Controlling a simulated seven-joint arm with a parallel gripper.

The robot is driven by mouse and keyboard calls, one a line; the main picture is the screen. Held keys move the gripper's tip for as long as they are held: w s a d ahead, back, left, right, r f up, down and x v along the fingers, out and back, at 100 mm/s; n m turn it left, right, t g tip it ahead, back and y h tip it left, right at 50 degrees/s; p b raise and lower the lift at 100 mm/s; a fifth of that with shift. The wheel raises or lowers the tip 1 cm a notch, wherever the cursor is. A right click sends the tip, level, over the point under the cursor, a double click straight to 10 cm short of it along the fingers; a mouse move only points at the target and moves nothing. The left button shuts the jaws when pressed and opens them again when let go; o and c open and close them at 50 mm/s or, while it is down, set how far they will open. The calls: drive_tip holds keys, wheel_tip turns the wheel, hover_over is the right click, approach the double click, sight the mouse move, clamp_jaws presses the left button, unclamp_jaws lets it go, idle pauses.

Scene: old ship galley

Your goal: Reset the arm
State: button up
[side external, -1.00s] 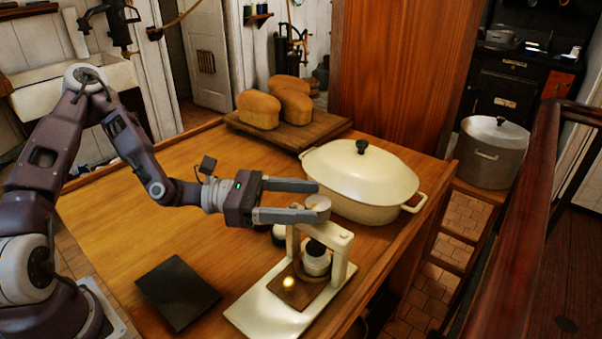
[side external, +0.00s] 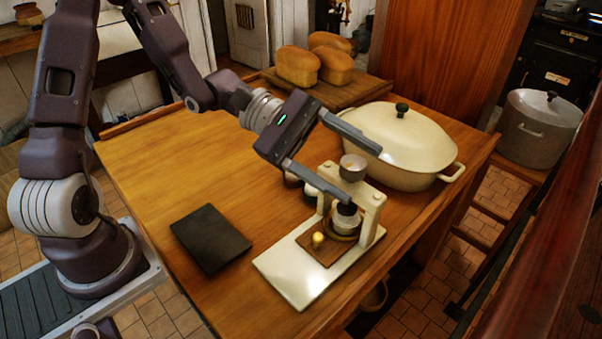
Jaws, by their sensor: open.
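My gripper (side external: 348,170) is open, with its two fingers spread wide and nothing held between them. It hangs over the wooden table, tilted down to the right. A white stand (side external: 370,198) with a small cup (side external: 352,167) on top is just beyond the fingertips. The lower finger passes close to the stand; I cannot tell whether they touch. A dark-topped jar (side external: 347,219) sits under the stand's arch on a brown plate (side external: 327,249). Small pale round items behind the lower finger are partly hidden.
A cream lidded pot (side external: 410,148) stands close behind the upper finger. Bread loaves (side external: 298,66) lie on a board (side external: 371,88) at the back. A black slab (side external: 210,238) lies at the front left. The left part of the table (side external: 165,165) is clear.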

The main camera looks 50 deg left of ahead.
drive_tip(key=s+m+g+y, duration=0.3)
drive_tip(key=s+m+y, duration=0.5)
drive_tip(key=s+m, duration=0.35)
drive_tip(key=s+a+r+m+t+y, duration=0.1)
drive_tip(key=s+a+r+t+y, duration=0.1)
drive_tip(key=a, duration=0.5)
drive_tip(key=s+a+r+m+t+y, duration=0.2)
drive_tip(key=s+a+y, duration=0.2)
drive_tip(key=a, duration=0.4)
drive_tip(key=shift+s+a+r+t, duration=0.3)
drive_tip(key=shift+s+t, duration=0.1)
drive_tip(key=shift+s, duration=0.25)
